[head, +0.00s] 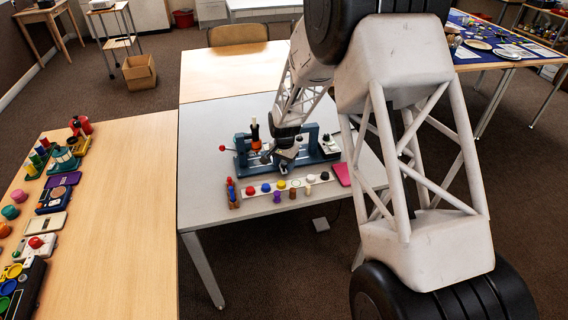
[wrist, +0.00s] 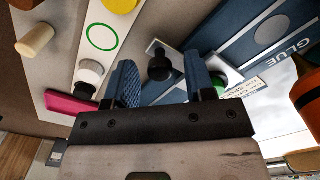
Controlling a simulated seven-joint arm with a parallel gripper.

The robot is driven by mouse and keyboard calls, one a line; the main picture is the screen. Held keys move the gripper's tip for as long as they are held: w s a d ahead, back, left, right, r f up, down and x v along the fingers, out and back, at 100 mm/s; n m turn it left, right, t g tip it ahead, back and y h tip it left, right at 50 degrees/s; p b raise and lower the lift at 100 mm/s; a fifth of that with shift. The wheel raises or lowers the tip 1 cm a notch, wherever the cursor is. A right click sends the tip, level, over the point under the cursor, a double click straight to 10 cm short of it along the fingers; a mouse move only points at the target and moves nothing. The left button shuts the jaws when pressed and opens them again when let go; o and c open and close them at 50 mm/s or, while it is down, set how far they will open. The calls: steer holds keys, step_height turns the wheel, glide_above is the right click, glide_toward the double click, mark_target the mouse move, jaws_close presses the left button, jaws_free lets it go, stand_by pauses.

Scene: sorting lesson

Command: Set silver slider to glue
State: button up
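A blue machine (head: 323,158) stands on the grey table, and my gripper (head: 279,168) is over its front side. In the wrist view, a black knob (wrist: 160,68) sits on a small silver plate (wrist: 158,47), which looks like the silver slider. The word GLUE (wrist: 294,49) is printed on a blue panel to the right of it, beside a pale circle. My gripper (wrist: 161,84) is open, with one blue finger on each side of the knob. Whether the fingers touch the knob cannot be told. In the head view my gripper and arm hide the slider.
A white strip (head: 325,179) with coloured buttons lies in front of the machine, with small coloured pegs near it. A pink block (head: 341,174) is at its right end. A red-ball lever (head: 222,148) sticks out left. An orange bottle (head: 255,133) stands at the machine.

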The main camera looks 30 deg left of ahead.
jaws_close()
steer(key=shift+s+a+r, duration=0.1)
steer(key=shift+s+a, duration=3.05)
steer(key=shift+a, duration=0.05)
steer(key=shift+s, duration=0.1)
steer(key=shift+c, duration=0.8)
jaws_free()
steer(key=shift+a, duration=0.1)
steer(key=shift+o, duration=1.3)
steer(key=shift+r, duration=0.1)
step_height(320, 180, up, 8)
steer(key=shift+f, duration=0.25)
